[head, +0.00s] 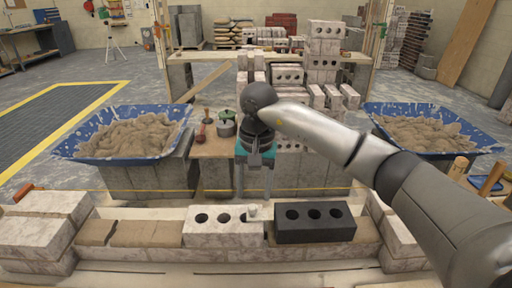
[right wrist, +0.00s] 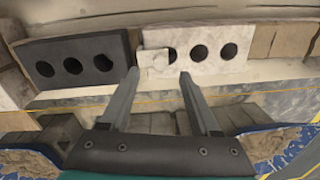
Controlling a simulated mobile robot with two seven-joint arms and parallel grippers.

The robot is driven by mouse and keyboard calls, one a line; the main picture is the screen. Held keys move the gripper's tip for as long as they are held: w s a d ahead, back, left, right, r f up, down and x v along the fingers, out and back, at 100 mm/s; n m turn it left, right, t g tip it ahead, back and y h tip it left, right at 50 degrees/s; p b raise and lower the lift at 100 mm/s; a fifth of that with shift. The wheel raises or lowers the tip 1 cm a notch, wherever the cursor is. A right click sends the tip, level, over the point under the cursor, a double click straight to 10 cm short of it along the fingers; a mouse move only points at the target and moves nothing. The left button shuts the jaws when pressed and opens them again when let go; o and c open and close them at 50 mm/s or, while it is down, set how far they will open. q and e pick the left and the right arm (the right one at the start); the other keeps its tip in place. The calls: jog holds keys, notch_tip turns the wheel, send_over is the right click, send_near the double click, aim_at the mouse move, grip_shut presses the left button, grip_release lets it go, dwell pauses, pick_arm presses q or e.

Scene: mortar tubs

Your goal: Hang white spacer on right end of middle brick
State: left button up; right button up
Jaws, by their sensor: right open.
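The middle brick (head: 205,232) is pale, with three round holes, and lies in the row in front of me. It also shows in the right wrist view (right wrist: 215,68). The small white spacer (head: 252,211) is at the brick's right end, beside the dark brick. In the right wrist view the spacer (right wrist: 153,59) lies over that end like a small plate. How far it hangs down is hard to tell. My right gripper (head: 254,195) is open, its fingers (right wrist: 158,73) pointing at the spacer, apart from each other with nothing between them. My left gripper is out of view.
A dark three-hole brick (head: 315,222) sits just right of the spacer. A yellow string line (head: 170,190) runs behind the row. Blue mortar tubs stand at left (head: 68,147) and right (head: 480,150). Tools lie on the board (head: 205,150) between them.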

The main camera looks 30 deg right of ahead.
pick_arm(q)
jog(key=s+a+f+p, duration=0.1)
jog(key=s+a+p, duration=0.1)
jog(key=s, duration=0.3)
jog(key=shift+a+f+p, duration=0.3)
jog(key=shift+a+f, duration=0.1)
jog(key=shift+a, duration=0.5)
pick_arm(e)
notch_tip(320, 180, up, 10)
jog(key=shift+s+d+r, duration=0.15)
jog(key=shift+d+r, duration=0.1)
